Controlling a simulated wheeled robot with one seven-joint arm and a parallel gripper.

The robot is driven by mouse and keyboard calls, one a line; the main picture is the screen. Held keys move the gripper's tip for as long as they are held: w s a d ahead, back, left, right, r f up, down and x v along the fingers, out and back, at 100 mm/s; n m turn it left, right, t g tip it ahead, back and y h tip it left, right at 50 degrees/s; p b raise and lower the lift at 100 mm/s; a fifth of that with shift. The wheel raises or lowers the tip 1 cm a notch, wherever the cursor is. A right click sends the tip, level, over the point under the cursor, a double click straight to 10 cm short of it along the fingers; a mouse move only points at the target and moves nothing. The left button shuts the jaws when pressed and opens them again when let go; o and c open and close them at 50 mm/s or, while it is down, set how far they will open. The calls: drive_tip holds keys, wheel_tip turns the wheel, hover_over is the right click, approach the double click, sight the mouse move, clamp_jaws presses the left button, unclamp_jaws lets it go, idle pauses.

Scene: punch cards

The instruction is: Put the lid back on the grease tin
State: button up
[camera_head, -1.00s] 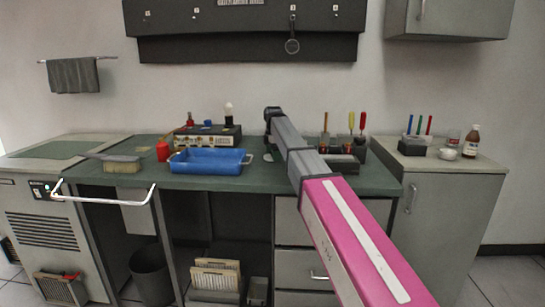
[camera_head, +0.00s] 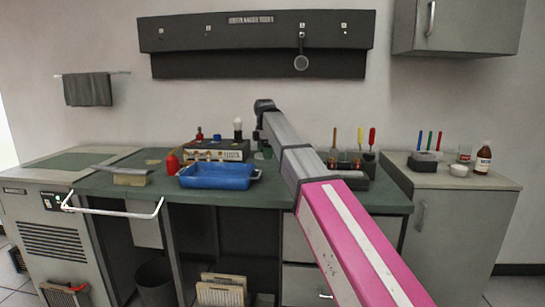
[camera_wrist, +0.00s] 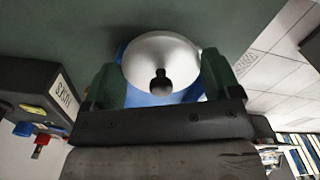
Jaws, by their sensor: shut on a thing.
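In the wrist view, my gripper (camera_wrist: 161,80) has its two green fingers on either side of a round silver-grey piece with a dark knob, which looks like the lid (camera_wrist: 160,52). The fingers are shut on it. A bit of blue shows behind the lid; I cannot tell what it belongs to. In the head view, my arm reaches over the green workbench (camera_head: 120,190), and its far end is above the back part, right of the blue tray. The lid is not clear there. I cannot pick out the grease tin in either view.
The blue tray (camera_head: 218,177), a brush (camera_head: 130,178), a red bottle (camera_head: 172,163) and an instrument box (camera_head: 217,151) stand left of my arm. Holders with screwdrivers (camera_head: 360,160) stand right of it. A brown bottle (camera_head: 483,160) is on the right cabinet.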

drive_tip(key=shift+s+a+r, duration=0.2)
drive_tip(key=shift+r, duration=0.05)
drive_tip(key=shift+w+r, duration=0.15)
drive_tip(key=shift+w, duration=0.15)
drive_tip(key=w+d+m, duration=0.2)
drive_tip(key=w+d, duration=0.5)
drive_tip(key=w, duration=0.1)
drive_tip(key=w+d+f+m, duration=0.1)
drive_tip(key=w+d+m, duration=0.1)
drive_tip(key=w+d, duration=0.4)
drive_tip(key=w+d+m, duration=0.2)
drive_tip(key=w+d, duration=0.5)
drive_tip(key=w, duration=0.5)
drive_tip(key=shift+w+d+f, duration=0.1)
drive_tip(key=shift+d+f, duration=0.15)
drive_tip(key=shift+d, duration=0.1)
drive_tip(key=shift+f, duration=3.2)
drive_tip(key=shift+f, duration=0.15)
drive_tip(key=o, duration=0.7)
drive_tip(key=shift+o, duration=0.2)
